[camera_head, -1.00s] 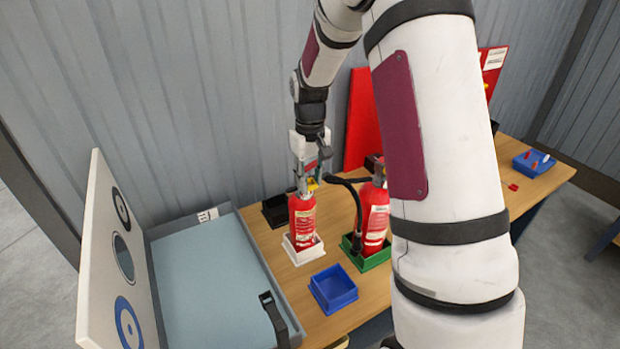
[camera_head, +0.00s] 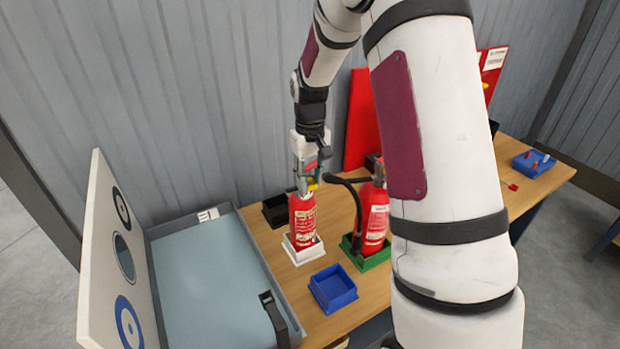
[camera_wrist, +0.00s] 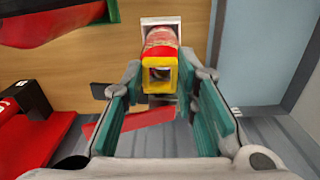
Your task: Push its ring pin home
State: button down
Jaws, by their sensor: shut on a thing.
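A red extinguisher (camera_head: 302,222) stands upright in a white tray (camera_head: 303,256); its top end shows in the wrist view (camera_wrist: 160,37). My gripper (camera_head: 310,178) is over its head. In the wrist view, the teal-padded fingers (camera_wrist: 165,82) stand on either side of a yellow square-framed piece (camera_wrist: 160,74), which looks like the ring pin's pull. My gripper is shut on it. The yellow piece is in front of the extinguisher's top, so how far the pin sits in the valve is hidden.
A second red extinguisher (camera_head: 376,218) with a black hose stands in a green tray (camera_head: 372,262) close on the right. An empty blue tray (camera_head: 333,289) is in front. An open grey case (camera_head: 205,270) lies left. A blue bin (camera_head: 533,163) is far right.

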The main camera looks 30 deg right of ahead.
jog(key=c, duration=1.2)
grip_release()
